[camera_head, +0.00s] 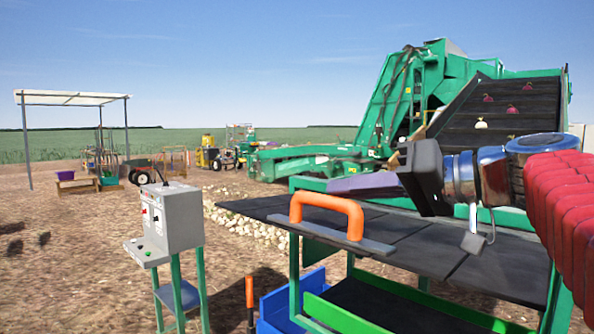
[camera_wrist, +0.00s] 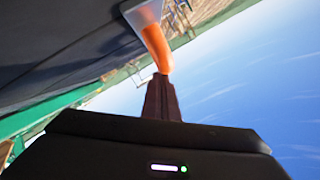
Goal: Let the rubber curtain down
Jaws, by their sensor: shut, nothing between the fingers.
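The rubber curtain (camera_head: 410,250) is a dark sheet split into strips. It lies nearly flat across the top of a green frame. A grey bar runs along its near left edge and carries an orange handle (camera_head: 345,213). My gripper (camera_head: 335,187) is shut and empty, just above and behind the handle in the head view, pointing left. In the wrist view the shut fingers (camera_wrist: 161,82) point at the orange handle (camera_wrist: 158,48), with their tips close to its lower end. I cannot tell whether they touch it.
A grey control box (camera_head: 172,215) stands on green legs at the left. A blue bin (camera_head: 280,305) sits below the frame. The green elevator machine (camera_head: 400,100) rises behind, with a dark sloped belt (camera_head: 495,112). Open soil lies at the left.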

